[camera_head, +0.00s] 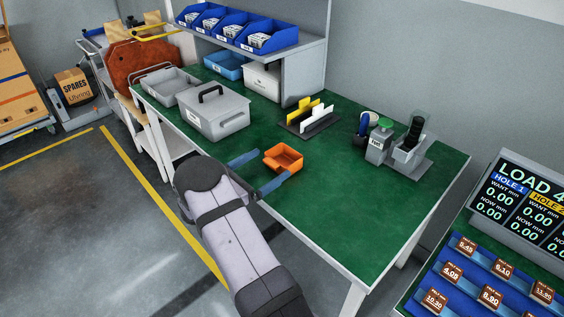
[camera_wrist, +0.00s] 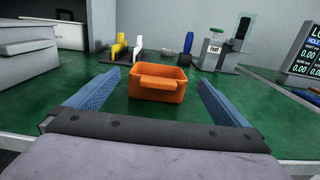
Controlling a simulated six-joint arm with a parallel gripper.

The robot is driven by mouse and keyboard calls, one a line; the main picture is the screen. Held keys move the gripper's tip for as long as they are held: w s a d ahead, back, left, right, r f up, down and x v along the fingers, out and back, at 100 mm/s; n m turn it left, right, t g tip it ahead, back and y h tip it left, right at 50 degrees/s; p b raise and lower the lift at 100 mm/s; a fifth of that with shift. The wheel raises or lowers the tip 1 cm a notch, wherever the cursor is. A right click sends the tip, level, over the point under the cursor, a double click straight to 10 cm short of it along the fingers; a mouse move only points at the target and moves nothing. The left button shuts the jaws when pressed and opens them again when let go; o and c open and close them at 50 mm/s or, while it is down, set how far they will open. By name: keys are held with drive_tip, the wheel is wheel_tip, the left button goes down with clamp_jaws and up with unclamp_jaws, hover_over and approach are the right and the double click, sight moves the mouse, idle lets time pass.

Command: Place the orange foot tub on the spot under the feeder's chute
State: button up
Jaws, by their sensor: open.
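The orange foot tub (camera_head: 284,158) sits upright on the green tabletop, and it also shows in the wrist view (camera_wrist: 158,84). My gripper (camera_head: 259,172) is open, with its two blue fingers spread wide on either side of the tub's near end. In the wrist view the fingers (camera_wrist: 162,86) point forward and the tub lies between and ahead of them, with gaps on both sides. A grey feeder marked FOOT (camera_head: 379,142) stands at the right rear of the table, also in the wrist view (camera_wrist: 214,55). The spot under its chute cannot be made out.
A lidded grey box (camera_head: 214,116) and an open grey bin (camera_head: 168,86) stand left. A dark rack with yellow and white plates (camera_head: 308,122) stands behind the tub. A grey-black device (camera_head: 411,146) stands beside the feeder. The table's front right is clear.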

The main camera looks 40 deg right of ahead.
sight(274, 161)
drive_tip(key=shift+w+d+f+p, duration=0.15)
drive_tip(key=shift+d+p, duration=0.35)
drive_tip(key=shift+d, duration=1.95)
drive_tip(key=c, duration=1.3)
drive_tip(key=shift+c, duration=0.2)
wheel_tip(274, 161, up, 10)
drive_tip(key=shift+b, duration=0.35)
